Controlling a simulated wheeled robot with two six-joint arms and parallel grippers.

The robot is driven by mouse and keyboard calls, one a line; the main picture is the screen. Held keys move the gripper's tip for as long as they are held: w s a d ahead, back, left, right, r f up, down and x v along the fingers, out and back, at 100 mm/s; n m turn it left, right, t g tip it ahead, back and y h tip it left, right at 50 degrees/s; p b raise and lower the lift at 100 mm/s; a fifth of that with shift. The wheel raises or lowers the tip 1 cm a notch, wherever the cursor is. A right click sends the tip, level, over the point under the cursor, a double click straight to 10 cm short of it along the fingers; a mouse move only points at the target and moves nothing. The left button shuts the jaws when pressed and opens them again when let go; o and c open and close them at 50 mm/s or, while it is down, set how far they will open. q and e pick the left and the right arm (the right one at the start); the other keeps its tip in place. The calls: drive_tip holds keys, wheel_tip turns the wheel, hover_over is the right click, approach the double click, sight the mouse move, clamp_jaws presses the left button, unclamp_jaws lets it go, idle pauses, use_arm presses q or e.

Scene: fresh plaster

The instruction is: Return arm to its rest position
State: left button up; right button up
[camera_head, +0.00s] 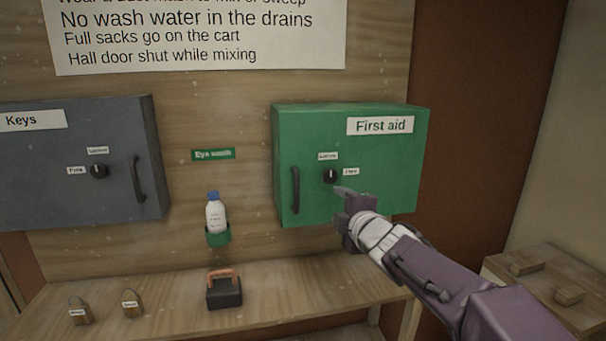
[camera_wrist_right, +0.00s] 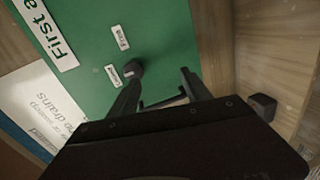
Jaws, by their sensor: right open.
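My right arm comes in from the right in the head view, and its gripper (camera_head: 345,195) is in front of the green First aid cabinet (camera_head: 390,165), just below and right of its black knob (camera_head: 330,175). In the right wrist view the two fingers of the gripper (camera_wrist_right: 160,86) are spread, with nothing seen between them but the cabinet front and its handle. The knob (camera_wrist_right: 134,68) shows near the left fingertip; I cannot tell whether they touch. The cabinet door looks shut. My left gripper is not in view.
A grey Keys cabinet (camera_head: 70,170) hangs at left. An eye wash bottle (camera_head: 215,214) sits in a green holder on the wall. Below, a bench (camera_head: 290,290) carries two padlocks (camera_head: 132,303) and a dark block with an orange handle (camera_head: 224,290). A wooden surface (camera_head: 535,285) is at right.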

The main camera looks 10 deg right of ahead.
drive_tip(key=s+d+f+m+g+h+p, duration=0.1)
drive_tip(key=s+f+m+g, duration=0.25)
drive_tip(key=f, duration=0.35)
drive_tip(key=s+f+m+g+p, duration=0.1)
drive_tip(key=s+f+m+g, duration=0.2)
drive_tip(key=s+f, duration=0.3)
drive_tip(key=s+d+f+m+g+h+p, duration=0.1)
drive_tip(key=s+f+m+g+p, duration=0.15)
drive_tip(key=f, duration=0.55)
use_arm(q)
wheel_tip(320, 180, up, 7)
drive_tip(key=b, duration=0.1)
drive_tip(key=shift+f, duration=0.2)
use_arm(e)
drive_tip(key=s+f+m+g, duration=0.3)
drive_tip(key=s+f+m, duration=0.1)
drive_tip(key=s, duration=0.3)
drive_tip(key=s+a+f+m+g, duration=0.1)
drive_tip(key=s+f+m, duration=0.3)
drive_tip(key=s, duration=0.4)
drive_tip(key=shift+s+m+g+y, duration=0.3)
drive_tip(key=shift+m+g+y, duration=0.1)
drive_tip(key=shift+m+g, duration=0.4)
drive_tip(key=shift+r, duration=0.1)
